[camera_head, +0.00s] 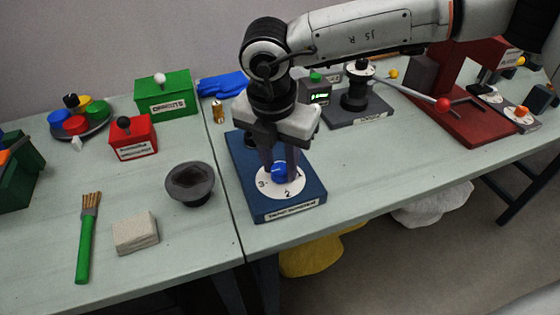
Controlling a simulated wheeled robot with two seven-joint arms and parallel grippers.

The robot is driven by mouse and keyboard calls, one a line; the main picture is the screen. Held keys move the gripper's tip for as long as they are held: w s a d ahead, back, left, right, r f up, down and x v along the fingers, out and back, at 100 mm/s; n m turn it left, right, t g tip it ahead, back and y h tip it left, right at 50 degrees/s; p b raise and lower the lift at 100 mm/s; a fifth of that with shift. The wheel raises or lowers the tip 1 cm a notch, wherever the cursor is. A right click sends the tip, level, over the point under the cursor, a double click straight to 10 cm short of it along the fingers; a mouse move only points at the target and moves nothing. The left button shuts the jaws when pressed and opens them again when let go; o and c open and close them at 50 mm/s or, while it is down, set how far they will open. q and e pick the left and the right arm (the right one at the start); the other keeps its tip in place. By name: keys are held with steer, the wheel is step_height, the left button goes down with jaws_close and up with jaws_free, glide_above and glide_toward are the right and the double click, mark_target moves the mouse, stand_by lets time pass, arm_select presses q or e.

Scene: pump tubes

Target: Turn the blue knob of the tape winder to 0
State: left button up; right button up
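The blue tape winder box (252,192) stands near the front edge of the table, with a label on its front face. On its top is a round white dial (266,190), where a 3 and a 2 can be read; the rest of the dial is hidden by my gripper. The blue knob (279,173) sits at the dial's middle. My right gripper (280,171) points down over the box, with one finger on each side of the knob. Whether the fingers press on the knob cannot be told. The knob's pointer direction is unclear. My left gripper is not in view.
A dark bowl (190,183) stands left of the box, beyond a table seam. A beige block (136,233) and green-handled brush (86,240) lie further left. A brass cylinder (219,113), blue gloves (222,84) and a grey device (358,108) are behind.

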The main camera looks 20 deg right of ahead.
steer(key=shift+o, duration=1.4)
steer(key=c, duration=0.4)
steer(key=shift+f+n+b, duration=0.2)
steer(key=shift+n+b, duration=0.3)
steer(key=shift+n, duration=0.1)
steer(key=shift+d+n+b, duration=0.1)
steer(key=shift+n+b, duration=0.2)
steer(key=shift+n, duration=0.2)
steer(key=shift+r+n, duration=0.25)
steer(key=shift+n, duration=0.35)
